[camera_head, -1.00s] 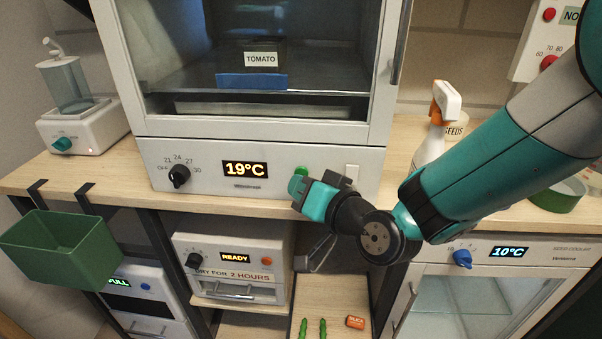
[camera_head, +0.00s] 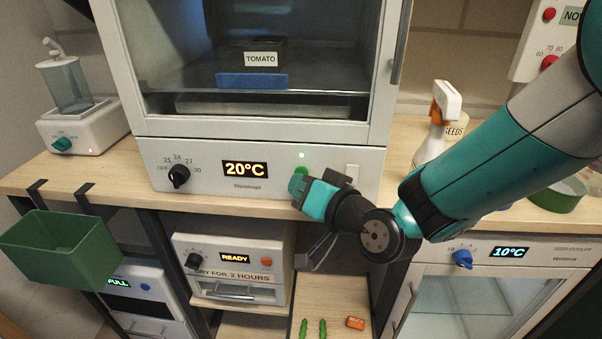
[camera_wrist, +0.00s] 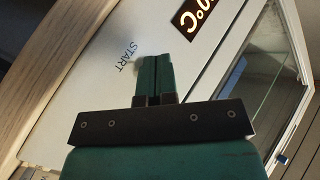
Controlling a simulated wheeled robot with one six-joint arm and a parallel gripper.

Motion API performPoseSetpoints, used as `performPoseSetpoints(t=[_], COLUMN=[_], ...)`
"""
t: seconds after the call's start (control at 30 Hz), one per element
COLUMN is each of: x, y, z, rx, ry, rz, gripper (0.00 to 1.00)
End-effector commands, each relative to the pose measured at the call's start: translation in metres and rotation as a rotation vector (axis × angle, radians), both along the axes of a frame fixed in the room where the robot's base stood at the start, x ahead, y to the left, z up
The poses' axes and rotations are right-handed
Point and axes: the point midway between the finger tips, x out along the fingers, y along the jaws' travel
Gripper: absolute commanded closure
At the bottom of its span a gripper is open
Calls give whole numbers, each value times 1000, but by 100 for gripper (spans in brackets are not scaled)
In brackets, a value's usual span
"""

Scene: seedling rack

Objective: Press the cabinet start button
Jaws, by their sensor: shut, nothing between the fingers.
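The cabinet (camera_head: 145,153) has a white front panel with a dial and a display (camera_head: 245,169) reading 20°C. A green button (camera_head: 302,171) on the panel is mostly hidden behind my gripper (camera_head: 298,184). My gripper is shut and empty, its tips at the panel over the button; I cannot tell whether they touch it. In the wrist view, the closed fingertips (camera_wrist: 156,62) are beside the word START (camera_wrist: 126,54), and the button is hidden.
A dial (camera_head: 179,176) is at the panel's left and a pale switch (camera_head: 352,171) is close to the right of my gripper. A spray bottle (camera_head: 436,130) stands on the counter. A green bin (camera_head: 62,250) hangs at left.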

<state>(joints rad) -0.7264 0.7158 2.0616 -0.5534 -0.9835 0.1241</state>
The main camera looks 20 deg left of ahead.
Motion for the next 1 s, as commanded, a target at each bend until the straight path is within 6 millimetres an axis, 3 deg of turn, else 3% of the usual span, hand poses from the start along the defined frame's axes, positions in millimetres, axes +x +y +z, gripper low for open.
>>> performPoseSetpoints(t=[0.2, 0.57, 1.0], x=[-11, -13, -53], y=[-2, -3, -12], z=[0, 0, 0], rx=[0, 0, -2], ry=[0, 0, 1], rz=[1, 0, 2], gripper=[100, 100, 100])
